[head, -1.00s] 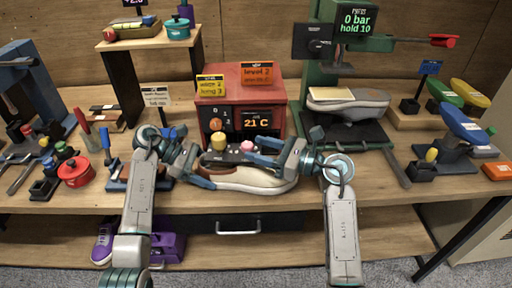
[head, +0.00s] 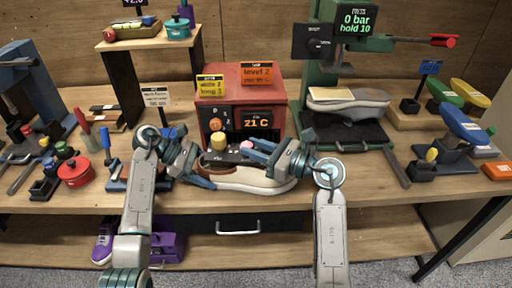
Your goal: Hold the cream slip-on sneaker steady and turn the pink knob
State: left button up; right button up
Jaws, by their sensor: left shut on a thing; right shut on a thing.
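The cream slip-on sneaker (head: 262,183) lies on the bench in front of the red box, its toe to the right. My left gripper (head: 208,183) is shut on the sneaker's left end. The pink knob (head: 246,145) is on the panel at the front of the red box (head: 238,83), beside a yellow knob (head: 218,141). My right gripper (head: 249,152) is shut at the pink knob, above the sneaker; its fingers partly hide the knob. The box's display (head: 257,122) reads 21 C.
A green press (head: 322,85) with another shoe (head: 347,99) stands at right. A red pot (head: 76,172) and tools are at left. A purple sneaker (head: 104,243) lies on the lower shelf.

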jog(key=shift+m+t+h, duration=0.3)
jog(key=shift+t, duration=0.1)
jog(key=o, duration=1)
jog(key=shift+s+d, duration=0.1)
jog(key=v, duration=1.1)
jog(key=shift+s+d+f, duration=0.1)
jog(key=shift+s+d, duration=0.15)
jog(key=shift+d, duration=0.05)
jog(key=shift+c, duration=0.2)
